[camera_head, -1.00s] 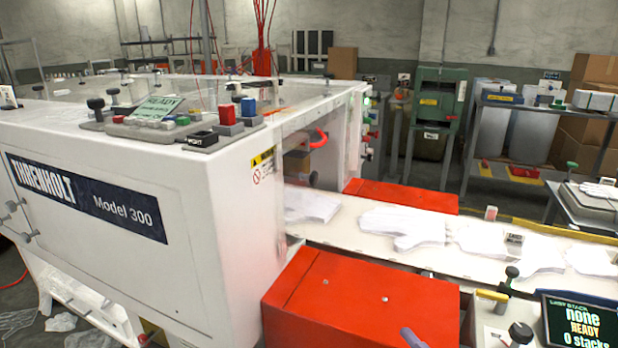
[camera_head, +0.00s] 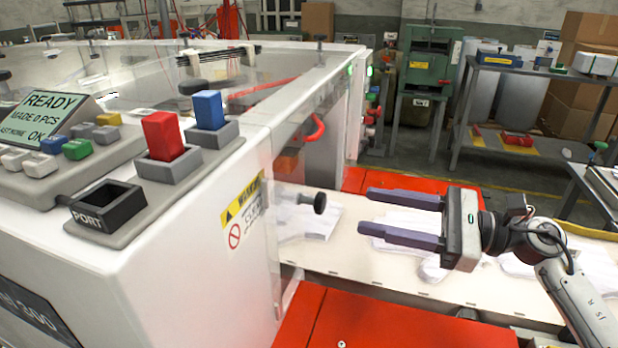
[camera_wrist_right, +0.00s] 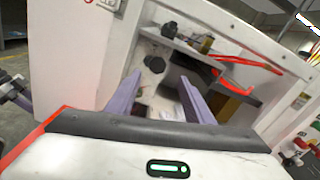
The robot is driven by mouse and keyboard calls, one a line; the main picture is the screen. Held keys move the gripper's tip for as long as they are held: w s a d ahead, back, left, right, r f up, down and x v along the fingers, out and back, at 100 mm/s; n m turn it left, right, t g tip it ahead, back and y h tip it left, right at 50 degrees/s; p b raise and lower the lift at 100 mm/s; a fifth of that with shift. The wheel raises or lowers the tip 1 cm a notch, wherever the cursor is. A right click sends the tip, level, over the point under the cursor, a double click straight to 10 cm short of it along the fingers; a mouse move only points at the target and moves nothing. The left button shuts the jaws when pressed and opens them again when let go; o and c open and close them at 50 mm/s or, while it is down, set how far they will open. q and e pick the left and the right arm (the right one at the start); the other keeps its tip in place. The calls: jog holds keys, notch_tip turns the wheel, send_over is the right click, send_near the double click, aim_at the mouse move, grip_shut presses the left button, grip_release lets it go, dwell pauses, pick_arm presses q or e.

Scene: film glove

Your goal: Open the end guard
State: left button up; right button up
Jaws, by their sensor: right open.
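The end guard (camera_head: 300,190) is a clear panel across the open end of the white machine, and it looks closed. A black round knob (camera_head: 320,203) stands out from it; the knob also shows in the right wrist view (camera_wrist_right: 154,65). My right gripper (camera_head: 366,211) is open and empty, its two purple-grey fingers pointing left at the knob. A gap remains between fingertips and knob. In the right wrist view, the knob lies between the fingers (camera_wrist_right: 160,85), beyond their tips.
The conveyor (camera_head: 385,280) with white gloves runs out under my right gripper. Red covers (camera_head: 400,322) flank it. On the machine top are a READY display (camera_head: 48,115), red (camera_head: 163,135) and blue (camera_head: 208,109) blocks in sockets, and an empty PORT socket (camera_head: 108,205).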

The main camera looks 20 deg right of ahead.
aim_at(325, 202)
jog(key=a, duration=0.1)
jog(key=w+a+p, duration=0.1)
jog(key=a, duration=0.1)
jog(key=w+a+r, duration=0.1)
jog(key=shift+a+p, duration=0.15)
jog(key=shift+p, duration=0.15)
jog(key=p+x, duration=0.1)
jog(key=x, duration=0.3)
jog(key=shift+f, duration=0.15)
jog(key=shift+w+a+f, duration=0.1)
jog(key=shift+w+a, duration=0.2)
jog(key=shift+a, duration=0.1)
jog(key=c, duration=1)
grip_shut()
pick_arm(q)
jog(key=shift+s+a+r, duration=0.2)
jog(key=shift+s, duration=0.45)
jog(key=shift+s+a+r, duration=0.15)
jog(key=shift+s+r, duration=0.05)
jog(key=shift+s, duration=0.4)
